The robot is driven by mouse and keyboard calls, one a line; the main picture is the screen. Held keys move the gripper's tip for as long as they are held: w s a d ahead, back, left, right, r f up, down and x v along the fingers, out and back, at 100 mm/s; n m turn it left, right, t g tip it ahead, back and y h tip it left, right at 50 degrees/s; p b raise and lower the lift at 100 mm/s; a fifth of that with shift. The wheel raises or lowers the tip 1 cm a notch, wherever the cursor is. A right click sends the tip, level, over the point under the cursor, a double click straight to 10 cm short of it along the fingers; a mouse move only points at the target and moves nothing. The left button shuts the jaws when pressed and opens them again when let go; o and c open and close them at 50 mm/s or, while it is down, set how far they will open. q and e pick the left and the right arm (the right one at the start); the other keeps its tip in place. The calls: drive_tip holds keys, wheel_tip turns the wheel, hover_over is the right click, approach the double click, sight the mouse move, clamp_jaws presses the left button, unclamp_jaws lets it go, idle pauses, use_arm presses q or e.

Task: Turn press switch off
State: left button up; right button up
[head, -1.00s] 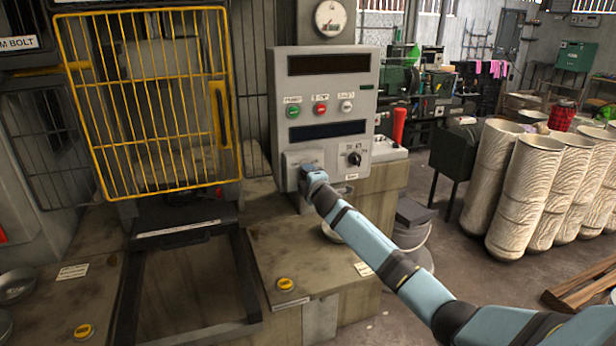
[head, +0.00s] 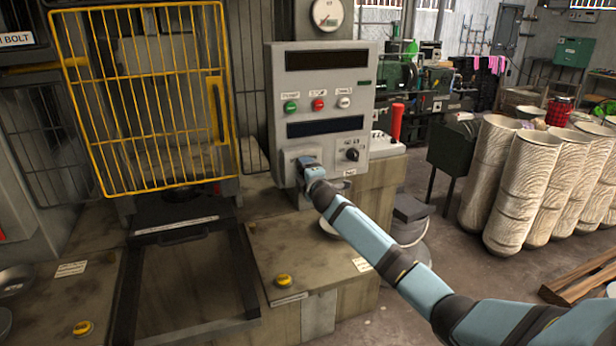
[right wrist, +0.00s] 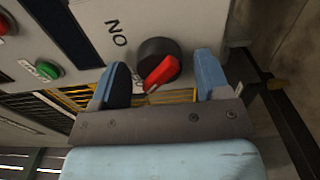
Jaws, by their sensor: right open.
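The control panel (head: 330,85) is a grey box on the machine. In the right wrist view the press switch (right wrist: 159,67) is a rotary knob with a black round base and a red lever. An upside-down "ON" label (right wrist: 117,33) is beside it; another label is mostly hidden. My right gripper (right wrist: 161,64) is open, one blue finger on each side of the knob; I cannot tell if either touches it. In the head view my right gripper (head: 304,164) is at the panel's lower left and hides the switch. My left gripper is not in view.
Green, red and white buttons (head: 317,104) and a black selector knob (head: 352,155) are on the same panel. A yellow cage door (head: 150,100) stands to the left. Two yellow buttons (head: 284,280) are on the bench. Carved cylinders (head: 525,180) stand at right.

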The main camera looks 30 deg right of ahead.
drive_tip(key=b+v, duration=0.1)
drive_tip(key=v, duration=1.2)
drive_tip(key=shift+s+b, duration=0.3)
drive_tip(key=shift+s, duration=0.1)
drive_tip(key=s+a+f+m+g+y+p, duration=0.1)
drive_tip(key=s+a+f+m+g+y, duration=0.1)
drive_tip(key=s+a+f, duration=0.55)
drive_tip(key=s+a+f+m+g+y+p, duration=0.15)
drive_tip(key=s+a+f, duration=0.35)
drive_tip(key=f, duration=0.6)
drive_tip(key=s+a+f+m+g+y, duration=0.1)
drive_tip(key=s+a+f+m, duration=0.2)
drive_tip(key=s, duration=0.4)
drive_tip(key=s+a+f+m+g+y+p, duration=0.1)
drive_tip(key=s+a+f+m, duration=0.2)
drive_tip(key=s+a, duration=0.3)
drive_tip(key=s+a+f+m+g+y, duration=0.1)
drive_tip(key=s+a, duration=0.4)
drive_tip(key=s, duration=0.5)
wheel_tip(320, 180, down, 2)
drive_tip(key=shift+f+m+y, duration=0.15)
drive_tip(key=shift+m+y, duration=0.4)
drive_tip(key=shift+m, duration=0.4)
